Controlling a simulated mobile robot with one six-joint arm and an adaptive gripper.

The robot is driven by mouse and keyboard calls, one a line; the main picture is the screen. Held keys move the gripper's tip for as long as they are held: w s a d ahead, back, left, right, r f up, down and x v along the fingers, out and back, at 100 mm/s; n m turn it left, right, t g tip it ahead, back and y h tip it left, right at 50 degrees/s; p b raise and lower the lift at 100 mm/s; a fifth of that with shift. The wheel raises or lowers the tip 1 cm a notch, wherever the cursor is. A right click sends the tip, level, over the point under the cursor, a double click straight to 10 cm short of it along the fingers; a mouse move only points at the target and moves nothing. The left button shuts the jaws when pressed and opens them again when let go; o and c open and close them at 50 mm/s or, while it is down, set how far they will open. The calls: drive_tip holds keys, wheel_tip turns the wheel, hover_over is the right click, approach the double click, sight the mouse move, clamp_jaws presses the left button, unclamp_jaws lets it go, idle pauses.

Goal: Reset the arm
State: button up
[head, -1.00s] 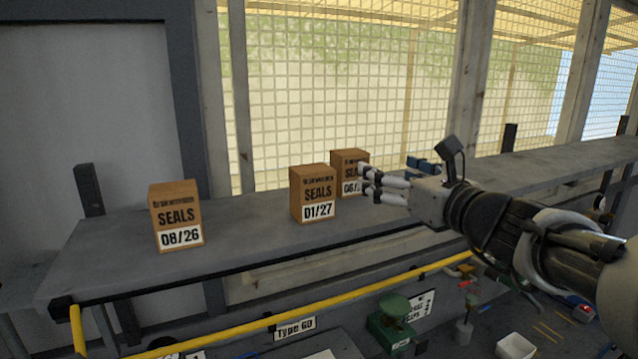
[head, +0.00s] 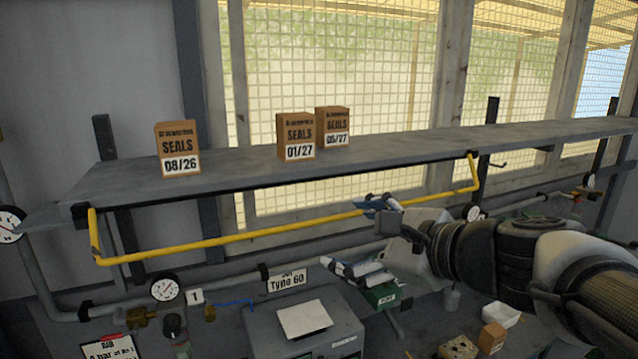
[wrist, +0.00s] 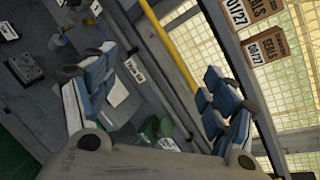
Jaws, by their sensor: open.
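My gripper (head: 372,238) is in front of the shelf, below its top and near the yellow rail, with the arm coming in from the right. Its fingers are spread apart and nothing is between them. In the wrist view the two finger pairs of my gripper (wrist: 160,100) stand wide apart, with the bench between them. Three brown seals boxes stand upright on the shelf: 08/26 (head: 178,147) at the left, 01/27 (head: 296,135) in the middle, and one that reads 06/27 or 05/27 (head: 333,125) just right of it. My gripper is apart from all of them.
A grey shelf (head: 230,160) runs along the mesh window, with a yellow rail (head: 270,233) under its front. Below are a gauge (head: 166,288), a grey box (head: 345,328), a green block (head: 383,295), a white tray (head: 500,313) and a small brown box (head: 491,338).

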drive_tip(key=s+f+n+g+h+b, duration=0.25)
drive_tip(key=s+f+n+b, duration=0.35)
drive_tip(key=f, duration=0.6)
drive_tip(key=s+f+n+g+h+b, duration=0.1)
drive_tip(key=s+f+n+g+b, duration=0.25)
drive_tip(key=s+f+n, duration=0.55)
drive_tip(key=s+d+f+n+h+b, duration=0.2)
drive_tip(key=s+d+f+n+b, duration=0.1)
drive_tip(key=f, duration=0.5)
drive_tip(key=s+d+f+n+h+b, duration=0.2)
drive_tip(key=s+d+f+b, duration=0.3)
drive_tip(key=f, duration=0.4)
drive_tip(key=shift+d+n+g+h, duration=0.25)
drive_tip(key=shift+n+g+h, duration=0.15)
drive_tip(key=shift+h, duration=0.15)
drive_tip(key=shift+c, duration=0.4)
